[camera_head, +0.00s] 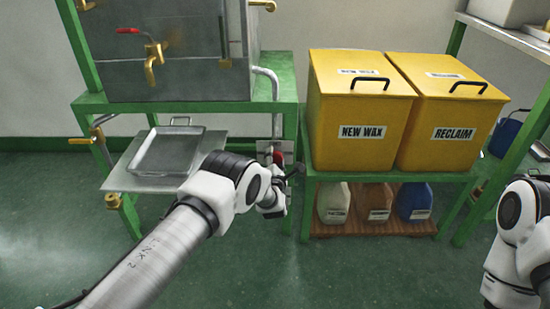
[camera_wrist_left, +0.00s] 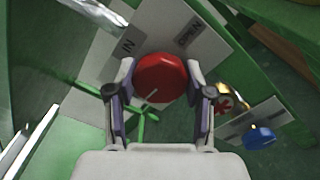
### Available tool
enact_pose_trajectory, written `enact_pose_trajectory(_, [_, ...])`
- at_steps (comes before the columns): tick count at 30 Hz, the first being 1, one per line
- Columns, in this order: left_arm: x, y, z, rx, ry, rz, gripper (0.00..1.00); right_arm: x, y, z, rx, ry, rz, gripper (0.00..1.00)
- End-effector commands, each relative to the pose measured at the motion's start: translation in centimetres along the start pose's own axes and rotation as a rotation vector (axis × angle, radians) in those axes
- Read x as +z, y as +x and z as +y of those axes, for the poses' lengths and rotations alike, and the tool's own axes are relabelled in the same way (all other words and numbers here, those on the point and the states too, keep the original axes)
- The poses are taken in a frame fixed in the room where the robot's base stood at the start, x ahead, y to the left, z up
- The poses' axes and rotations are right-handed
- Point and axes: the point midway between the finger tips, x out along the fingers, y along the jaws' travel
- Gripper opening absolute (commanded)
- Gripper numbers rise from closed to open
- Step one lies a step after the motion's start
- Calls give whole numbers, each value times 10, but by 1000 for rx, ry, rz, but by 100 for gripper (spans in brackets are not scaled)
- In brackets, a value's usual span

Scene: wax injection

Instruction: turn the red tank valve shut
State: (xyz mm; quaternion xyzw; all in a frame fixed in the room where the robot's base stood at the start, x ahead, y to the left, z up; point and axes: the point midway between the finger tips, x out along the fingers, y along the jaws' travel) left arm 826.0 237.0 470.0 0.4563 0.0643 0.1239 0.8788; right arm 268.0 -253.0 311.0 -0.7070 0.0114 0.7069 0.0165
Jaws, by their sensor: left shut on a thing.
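A round red valve knob (camera_wrist_left: 161,78) sits between the two fingers of my left gripper (camera_wrist_left: 160,100) in the left wrist view. The fingers are shut on its sides. A pale plate behind it carries a label reading OPEN (camera_wrist_left: 189,35). In the head view, my left gripper (camera_head: 276,178) is at the front right leg of the green tank stand, and only a bit of the red knob (camera_head: 278,157) shows past it. The grey metal tank (camera_head: 180,60) stands above. My right gripper is out of the picture; only part of that arm shows at the right edge.
A second red handle (camera_head: 128,30) is on the tank front above a brass tap (camera_head: 154,62). A metal tray (camera_head: 168,152) rests on a shelf below. Yellow NEW WAX (camera_head: 345,135) and RECLAIM (camera_head: 432,137) bins stand right. A blue knob (camera_wrist_left: 259,138) is near the left gripper.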

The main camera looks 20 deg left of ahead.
Motion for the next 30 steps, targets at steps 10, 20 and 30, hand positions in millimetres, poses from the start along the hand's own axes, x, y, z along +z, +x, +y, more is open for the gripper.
enact_pose_trajectory(10, [0,0,-1,-1,-74,1,17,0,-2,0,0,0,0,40])
enact_pose_trajectory(20, [0,0,-1,-1,-77,1,17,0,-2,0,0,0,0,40])
enact_pose_trajectory(30, [0,0,0,-1,-76,0,78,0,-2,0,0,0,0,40])
